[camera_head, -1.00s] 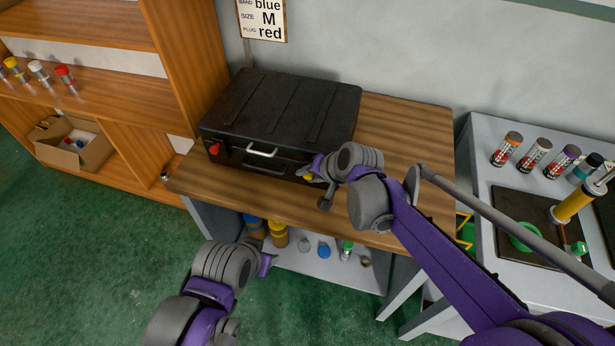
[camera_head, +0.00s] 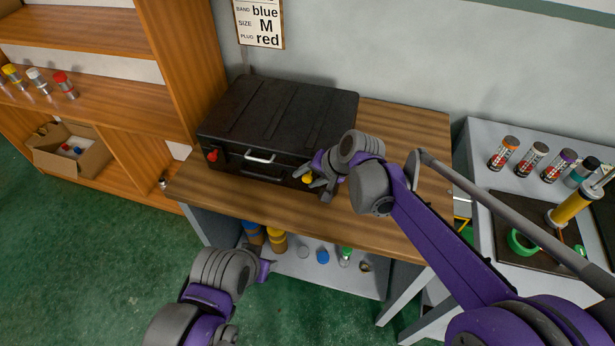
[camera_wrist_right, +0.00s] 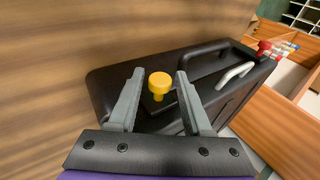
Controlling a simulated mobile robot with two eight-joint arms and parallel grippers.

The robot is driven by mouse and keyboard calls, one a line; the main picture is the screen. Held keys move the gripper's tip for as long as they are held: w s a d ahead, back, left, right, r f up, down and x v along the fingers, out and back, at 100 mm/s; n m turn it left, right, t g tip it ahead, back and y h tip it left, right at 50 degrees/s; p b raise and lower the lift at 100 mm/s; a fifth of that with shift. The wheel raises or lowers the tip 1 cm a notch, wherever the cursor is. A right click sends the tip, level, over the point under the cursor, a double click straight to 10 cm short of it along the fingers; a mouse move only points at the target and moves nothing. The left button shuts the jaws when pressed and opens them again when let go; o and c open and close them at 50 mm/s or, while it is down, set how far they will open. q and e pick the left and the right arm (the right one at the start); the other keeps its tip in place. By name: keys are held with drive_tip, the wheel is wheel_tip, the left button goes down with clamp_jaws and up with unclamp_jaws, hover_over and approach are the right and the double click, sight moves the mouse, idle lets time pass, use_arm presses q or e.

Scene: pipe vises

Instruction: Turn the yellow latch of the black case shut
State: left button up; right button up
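The closed black case (camera_head: 275,118) lies on the wooden workbench. Its yellow latch (camera_head: 307,179) is at the right end of the front face; it also shows in the right wrist view (camera_wrist_right: 159,84). A red latch (camera_head: 212,156) is at the left end and a pale handle (camera_head: 260,158) between them. My right gripper (camera_head: 312,178) is at the yellow latch. In the right wrist view its fingers (camera_wrist_right: 159,92) are open, one on each side of the yellow knob, with gaps between. My left gripper (camera_head: 268,264) is low in front of the bench, and its fingers are mostly hidden.
The workbench (camera_head: 405,145) is clear right of the case. A shelf unit (camera_head: 110,110) with an open carton (camera_head: 85,160) stands left. A grey table (camera_head: 480,150) with several canisters stands right. A sign (camera_head: 262,25) hangs behind.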

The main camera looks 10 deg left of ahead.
drive_tip(key=shift+o, duration=0.6)
drive_tip(key=v, duration=1.1)
drive_tip(key=shift+f, duration=0.1)
drive_tip(key=s+d+f+t+h, duration=0.1)
drive_tip(key=s+d+f+h, duration=0.1)
drive_tip(key=s+d, duration=0.4)
drive_tip(key=s+d+f+t+h, duration=0.1)
drive_tip(key=s+d+f, duration=0.4)
drive_tip(key=d, duration=0.5)
drive_tip(key=s+d+f+n+h, duration=0.1)
drive_tip(key=s+d+f+h, duration=0.2)
drive_tip(key=s+d, duration=0.6)
drive_tip(key=shift+s+f+t, duration=0.25)
drive_tip(key=shift+f+t, duration=0.15)
drive_tip(key=shift+f, duration=0.15)
